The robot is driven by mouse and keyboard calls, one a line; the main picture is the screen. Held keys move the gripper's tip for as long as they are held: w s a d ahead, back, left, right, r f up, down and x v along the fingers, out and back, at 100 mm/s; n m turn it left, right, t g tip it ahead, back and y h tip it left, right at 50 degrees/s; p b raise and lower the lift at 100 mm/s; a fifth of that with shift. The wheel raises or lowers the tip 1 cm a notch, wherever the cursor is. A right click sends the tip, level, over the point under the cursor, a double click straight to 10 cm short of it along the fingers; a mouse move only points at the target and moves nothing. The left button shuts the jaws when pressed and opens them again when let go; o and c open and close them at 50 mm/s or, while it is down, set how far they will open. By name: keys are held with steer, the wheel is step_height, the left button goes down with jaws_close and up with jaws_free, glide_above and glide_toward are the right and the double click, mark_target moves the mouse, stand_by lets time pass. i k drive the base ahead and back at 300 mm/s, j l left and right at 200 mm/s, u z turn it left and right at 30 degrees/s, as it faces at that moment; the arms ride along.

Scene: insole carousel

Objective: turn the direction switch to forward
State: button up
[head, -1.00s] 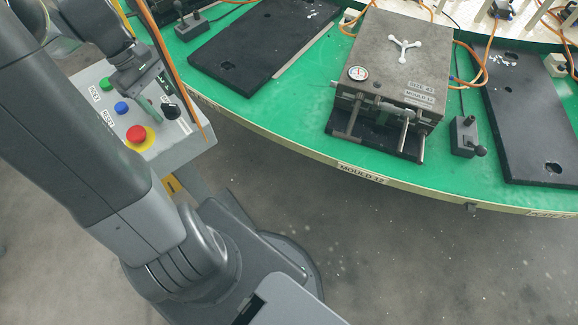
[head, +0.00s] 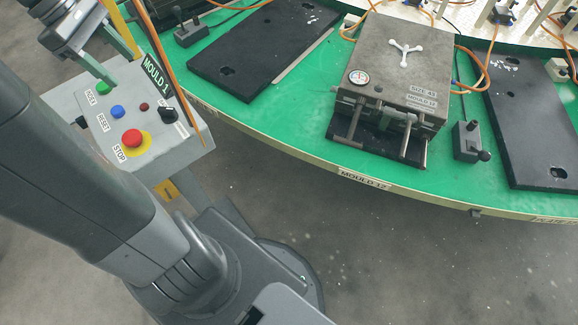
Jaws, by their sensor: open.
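The grey control box (head: 176,150) stands at the left in the head view. The direction switch, a black knob (head: 168,115), is at the right side of its sloped panel; its small label is too small to read, and I cannot tell its setting. My gripper (head: 92,86) is open at the upper left, with its fingers over or near the green INDEX button (head: 103,88). It is apart from the black knob and holds nothing that I can see.
The panel also has a blue RESET button (head: 117,112), a red STOP button (head: 131,138) and a small dark red lamp (head: 144,106). A MOULD display (head: 157,77) and an orange cable rise behind it. The green carousel table (head: 290,135) with a mould (head: 395,65) lies to the right.

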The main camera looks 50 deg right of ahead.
mark_target(169, 114)
steer(key=k+l+u, duration=0.1)
steer(key=u, duration=0.25)
steer(key=k+l+u, duration=0.1)
steer(key=u, duration=0.2)
steer(key=k+l+u, duration=0.15)
steer(key=k+u, duration=0.25)
steer(key=k, duration=0.35)
steer(key=k+l+z, duration=0.2)
steer(key=z, duration=0.15)
